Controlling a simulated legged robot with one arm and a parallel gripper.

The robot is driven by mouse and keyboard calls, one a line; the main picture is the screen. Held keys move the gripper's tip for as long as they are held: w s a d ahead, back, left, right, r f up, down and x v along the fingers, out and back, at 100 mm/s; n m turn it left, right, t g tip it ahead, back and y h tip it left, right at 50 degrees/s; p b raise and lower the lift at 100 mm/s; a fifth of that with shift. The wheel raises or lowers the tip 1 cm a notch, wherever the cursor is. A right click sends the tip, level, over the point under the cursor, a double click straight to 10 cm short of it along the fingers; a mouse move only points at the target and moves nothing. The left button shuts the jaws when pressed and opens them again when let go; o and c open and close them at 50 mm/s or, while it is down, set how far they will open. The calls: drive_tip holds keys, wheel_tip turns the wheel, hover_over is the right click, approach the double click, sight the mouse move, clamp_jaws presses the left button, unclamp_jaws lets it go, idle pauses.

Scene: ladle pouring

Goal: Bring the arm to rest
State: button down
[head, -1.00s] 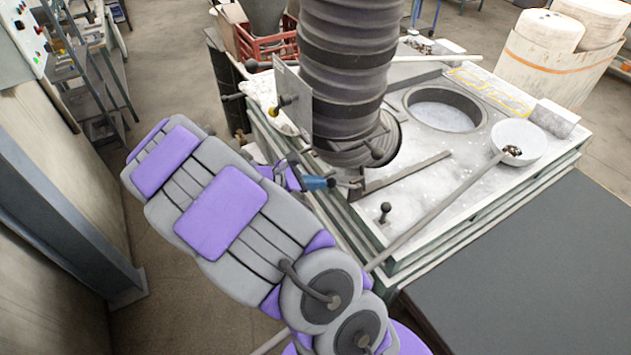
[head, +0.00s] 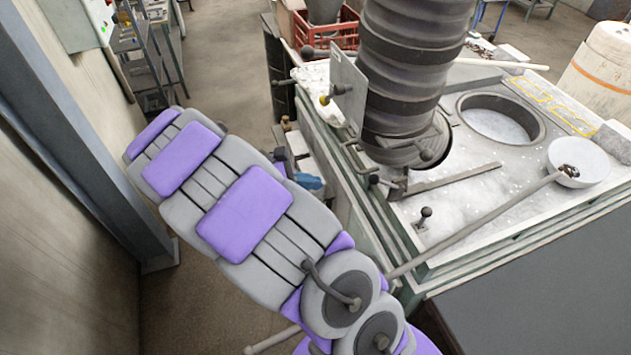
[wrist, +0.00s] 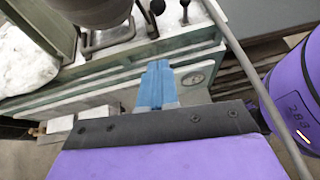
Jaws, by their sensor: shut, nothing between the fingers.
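My gripper (head: 309,181) has blue fingertips and is partly hidden behind my purple and grey arm. It is beside the left side of the white-topped furnace table (head: 475,210), apart from it. In the wrist view, the blue fingers (wrist: 156,85) are together with nothing between them, in front of the table's green side. In the wrist view, the ladle handle (wrist: 240,55) runs right of the fingers.
A dark ribbed column (head: 412,75) rises from the table top, with a flat metal plate (head: 347,92) at its left. A round opening (head: 500,120) lies to its right. A wall with a steel beam (head: 75,130) stands at left. Bare floor (head: 230,70) lies between.

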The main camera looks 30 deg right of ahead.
drive_tip(key=shift+a, duration=0.1)
drive_tip(key=s+a+f+m+y+b, duration=0.4)
drive_tip(key=s+a+b, duration=0.1)
drive_tip(key=s, duration=0.3)
drive_tip(key=s+a+f+m+t+y+b, duration=0.1)
drive_tip(key=s+a+f+m+y+b, duration=0.3)
drive_tip(key=s+b, duration=0.3)
drive_tip(key=s+a+f+m+t+y+b, duration=0.1)
drive_tip(key=s+a+f+m+y+b, duration=0.2)
drive_tip(key=s, duration=0.8)
drive_tip(key=a+f+m+b, duration=0.1)
drive_tip(key=a+m+b, duration=0.1)
drive_tip(key=a+b, duration=0.1)
drive_tip(key=shift+a+f+m+y+b, duration=0.2)
drive_tip(key=shift+a+m+y+b, duration=0.05)
drive_tip(key=shift+m+y+b, duration=0.15)
